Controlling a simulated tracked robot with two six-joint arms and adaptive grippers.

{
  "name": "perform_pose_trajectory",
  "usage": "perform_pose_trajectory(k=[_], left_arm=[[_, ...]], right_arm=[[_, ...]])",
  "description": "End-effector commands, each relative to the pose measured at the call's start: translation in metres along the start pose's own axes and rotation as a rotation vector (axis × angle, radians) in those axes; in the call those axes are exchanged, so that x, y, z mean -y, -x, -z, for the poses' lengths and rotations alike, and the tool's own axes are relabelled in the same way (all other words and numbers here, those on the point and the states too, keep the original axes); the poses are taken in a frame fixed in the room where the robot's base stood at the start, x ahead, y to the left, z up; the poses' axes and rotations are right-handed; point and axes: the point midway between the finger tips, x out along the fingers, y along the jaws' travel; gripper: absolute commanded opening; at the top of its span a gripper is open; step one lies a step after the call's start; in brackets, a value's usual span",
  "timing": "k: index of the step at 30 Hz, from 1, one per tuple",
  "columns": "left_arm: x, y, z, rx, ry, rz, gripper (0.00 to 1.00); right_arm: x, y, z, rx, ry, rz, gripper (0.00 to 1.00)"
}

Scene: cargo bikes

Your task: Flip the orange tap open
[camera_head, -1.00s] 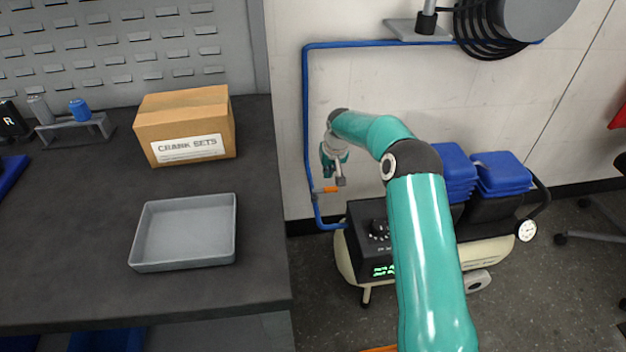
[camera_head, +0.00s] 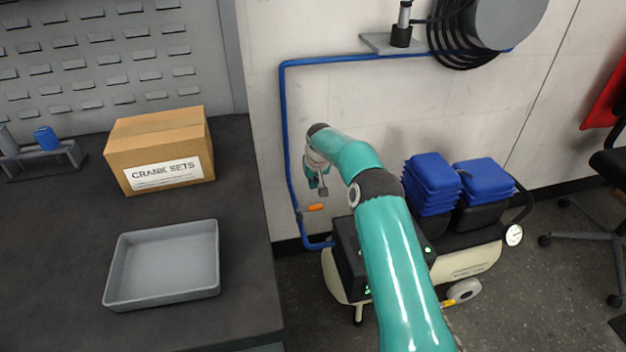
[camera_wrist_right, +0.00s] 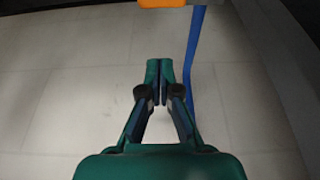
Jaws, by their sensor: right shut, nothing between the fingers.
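The orange tap handle (camera_head: 313,207) sits on the blue pipe (camera_head: 284,130) low on the wall, in the middle of the head view. The handle points sideways to the right, across the pipe's upright run. My right gripper (camera_head: 322,191) is just above the handle in the picture, shut and empty; whether they touch I cannot tell. In the right wrist view the shut fingers (camera_wrist_right: 161,72) point at the pale wall, left of the blue pipe (camera_wrist_right: 193,50). The orange handle (camera_wrist_right: 163,3) shows there only at the top edge, apart from the fingertips. My left gripper is out of view.
The dark workbench (camera_head: 60,240) on the left carries a grey tray (camera_head: 160,298) and a cardboard box (camera_head: 160,125). A hose reel (camera_head: 500,22) hangs above.

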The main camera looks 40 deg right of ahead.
Motion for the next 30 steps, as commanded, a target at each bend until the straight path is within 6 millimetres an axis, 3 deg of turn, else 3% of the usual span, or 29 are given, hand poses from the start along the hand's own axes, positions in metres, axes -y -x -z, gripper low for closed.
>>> perform_pose_trajectory(k=[3,10,30], left_arm=[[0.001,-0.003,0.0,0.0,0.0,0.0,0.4],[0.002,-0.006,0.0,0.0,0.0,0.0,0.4],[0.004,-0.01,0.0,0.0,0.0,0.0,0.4]], right_arm=[[0.0,-0.024,-0.001,0.002,-0.001,0.0,0.0],[-0.001,-0.054,-0.001,0.0,-0.002,0.0,0.0],[-0.001,-0.037,-0.035,0.0,-0.002,0.0,0.0]])
